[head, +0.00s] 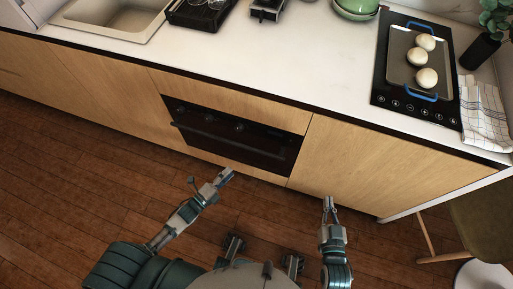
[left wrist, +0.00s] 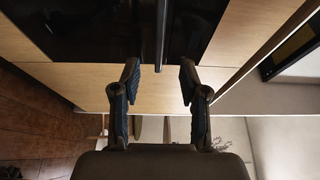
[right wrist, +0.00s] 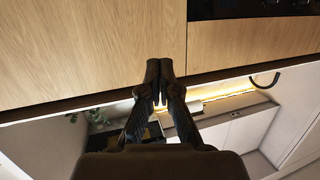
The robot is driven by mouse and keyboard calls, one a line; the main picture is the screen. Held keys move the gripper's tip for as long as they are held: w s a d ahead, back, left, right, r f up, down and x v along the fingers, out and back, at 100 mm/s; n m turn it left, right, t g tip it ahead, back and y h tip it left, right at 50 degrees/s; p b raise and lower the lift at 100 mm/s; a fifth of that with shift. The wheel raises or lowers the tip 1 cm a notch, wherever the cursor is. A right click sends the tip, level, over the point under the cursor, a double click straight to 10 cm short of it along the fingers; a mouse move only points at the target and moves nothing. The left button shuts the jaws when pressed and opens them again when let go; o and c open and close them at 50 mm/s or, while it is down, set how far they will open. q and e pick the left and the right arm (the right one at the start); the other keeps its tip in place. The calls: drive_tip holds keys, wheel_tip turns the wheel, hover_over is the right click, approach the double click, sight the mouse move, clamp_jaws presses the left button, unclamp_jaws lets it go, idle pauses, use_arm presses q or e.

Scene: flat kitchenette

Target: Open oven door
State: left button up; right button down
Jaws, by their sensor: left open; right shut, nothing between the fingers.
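The black oven (head: 225,140) is set in the wooden cabinet front below the counter, and its door looks closed. Its bar handle (head: 222,142) runs across the front. My left gripper (head: 228,173) is open in front of the oven, below the handle. In the left wrist view, the handle (left wrist: 161,30) lines up with the gap between the open fingers (left wrist: 159,70); contact cannot be told. My right gripper (head: 329,203) is shut and empty, in front of the wooden panel right of the oven. In the right wrist view its fingertips (right wrist: 160,68) meet.
The white counter (head: 310,45) holds a sink (head: 112,16), a green bowl (head: 356,8) and a cooktop (head: 440,105) with a tray of white buns (head: 426,78). A towel (head: 484,115) lies at the right. A chair (head: 480,222) stands lower right. The wooden floor before the oven is clear.

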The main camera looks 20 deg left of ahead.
sight(254, 151)
use_arm(q)
drive_tip(key=b+x, duration=0.1)
drive_tip(key=x, duration=0.3)
drive_tip(key=b+x, duration=0.1)
drive_tip(key=x, duration=0.9)
drive_tip(key=shift+d+f+b, duration=0.1)
drive_tip(key=shift+d+b, duration=0.3)
drive_tip(key=shift+w+a, duration=0.15)
drive_tip(key=shift+w, duration=0.2)
drive_tip(key=shift+d, duration=0.3)
drive_tip(key=shift+c, duration=0.3)
drive_tip(key=shift+d, duration=0.25)
clamp_jaws()
drive_tip(key=shift+a, duration=0.1)
use_arm(e)
wheel_tip(254, 151, up, 7)
drive_tip(key=t+y, duration=0.1)
drive_tip(key=t, duration=0.5)
drive_tip(key=shift+w+d+f+m+y, duration=0.2)
drive_tip(key=shift+d+m+y, duration=0.1)
drive_tip(key=shift+y, duration=0.1)
